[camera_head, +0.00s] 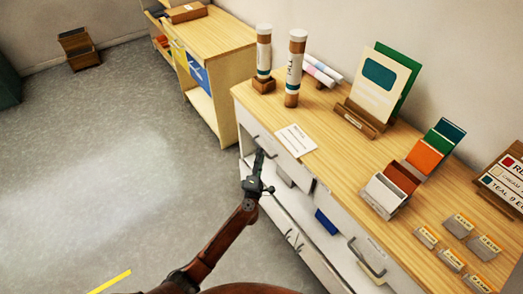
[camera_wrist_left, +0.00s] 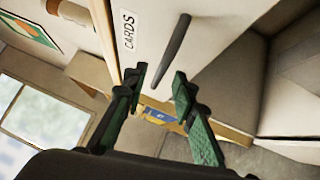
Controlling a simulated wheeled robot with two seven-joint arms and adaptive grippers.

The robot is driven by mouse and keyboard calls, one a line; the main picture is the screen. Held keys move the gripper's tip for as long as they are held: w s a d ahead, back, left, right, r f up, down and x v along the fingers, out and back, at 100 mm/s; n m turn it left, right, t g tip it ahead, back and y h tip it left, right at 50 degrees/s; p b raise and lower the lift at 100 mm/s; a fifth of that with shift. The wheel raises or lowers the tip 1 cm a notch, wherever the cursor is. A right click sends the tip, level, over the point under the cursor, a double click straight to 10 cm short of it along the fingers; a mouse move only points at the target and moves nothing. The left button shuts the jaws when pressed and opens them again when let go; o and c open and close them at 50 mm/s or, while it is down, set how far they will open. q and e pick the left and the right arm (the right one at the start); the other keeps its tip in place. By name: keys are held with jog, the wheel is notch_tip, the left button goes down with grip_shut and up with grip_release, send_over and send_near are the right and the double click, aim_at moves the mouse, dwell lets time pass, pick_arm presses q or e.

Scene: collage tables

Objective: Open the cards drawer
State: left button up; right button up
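The cards drawer (camera_wrist_left: 150,25) has a white front with a CARDS label (camera_wrist_left: 129,30) and a dark bar handle (camera_wrist_left: 172,52) in the left wrist view. In the head view its front (camera_head: 285,158) is at the far left end of the long table, under the wooden top. I cannot tell whether it stands slightly ajar. My left gripper (camera_head: 259,160) is at this front; in the wrist view its green-and-black fingers (camera_wrist_left: 160,76) are apart, with one end of the handle between or just beyond the tips. I see no firm grip. My right gripper is not in view.
The long wooden-topped table (camera_head: 330,150) carries tubes, a white note card (camera_head: 296,140), card holders and small labelled tags. A second drawer handle (camera_head: 367,258) and a blue bin (camera_head: 326,221) are to the right. Another shelf unit (camera_head: 215,40) stands behind.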

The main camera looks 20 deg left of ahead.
pick_arm(q)
jog(key=shift+w+a+r+b, duration=0.1)
jog(key=shift+w+a+b, duration=0.1)
jog(key=shift+w, duration=0.8)
jog(key=shift+w+a+r+b, duration=0.1)
jog(key=shift+w+a+b, duration=0.1)
jog(key=shift+w, duration=0.75)
jog(key=shift+c, duration=0.2)
jog(key=shift+d, duration=0.1)
grip_shut()
